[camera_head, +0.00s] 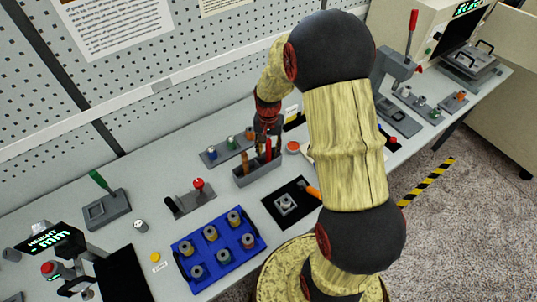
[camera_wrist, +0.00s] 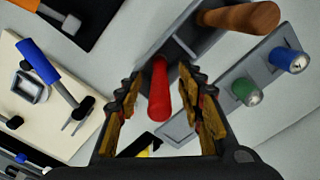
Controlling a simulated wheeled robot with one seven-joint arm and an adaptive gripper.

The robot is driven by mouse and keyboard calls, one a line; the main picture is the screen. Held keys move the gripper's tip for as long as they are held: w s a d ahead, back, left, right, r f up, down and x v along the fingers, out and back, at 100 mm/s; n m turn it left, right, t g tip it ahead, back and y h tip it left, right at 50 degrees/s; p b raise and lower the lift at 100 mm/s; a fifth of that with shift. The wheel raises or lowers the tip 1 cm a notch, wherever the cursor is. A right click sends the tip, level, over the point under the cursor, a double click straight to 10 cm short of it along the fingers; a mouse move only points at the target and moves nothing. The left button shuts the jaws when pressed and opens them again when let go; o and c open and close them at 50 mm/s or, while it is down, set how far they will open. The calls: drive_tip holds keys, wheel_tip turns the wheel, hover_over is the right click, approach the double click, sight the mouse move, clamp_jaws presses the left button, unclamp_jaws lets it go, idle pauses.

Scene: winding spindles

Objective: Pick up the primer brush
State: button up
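A grey holder (camera_head: 262,173) on the bench has several upright handles in it, brown and red. I cannot tell which handle belongs to the primer brush. In the wrist view a red handle (camera_wrist: 159,92) sticks up from the holder (camera_wrist: 208,42) between my fingers. A brown wooden handle (camera_wrist: 240,18) stands beside it, outside the right finger. My gripper (camera_wrist: 160,80) is open, one finger on each side of the red handle, with gaps visible. In the head view my gripper (camera_head: 267,140) is over the holder. The handles' lower ends are hidden in the holder.
A grey rack (camera_head: 226,152) with blue and green pieces stands close behind the holder. A black mat (camera_head: 270,205) with a small grey part and an orange-handled tool (camera_head: 312,192) lies in front. A blue tray (camera_head: 222,265) of spindles stands front left.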

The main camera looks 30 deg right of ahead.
drive_tip(key=c, duration=0.3)
clamp_jaws()
idle(0.4)
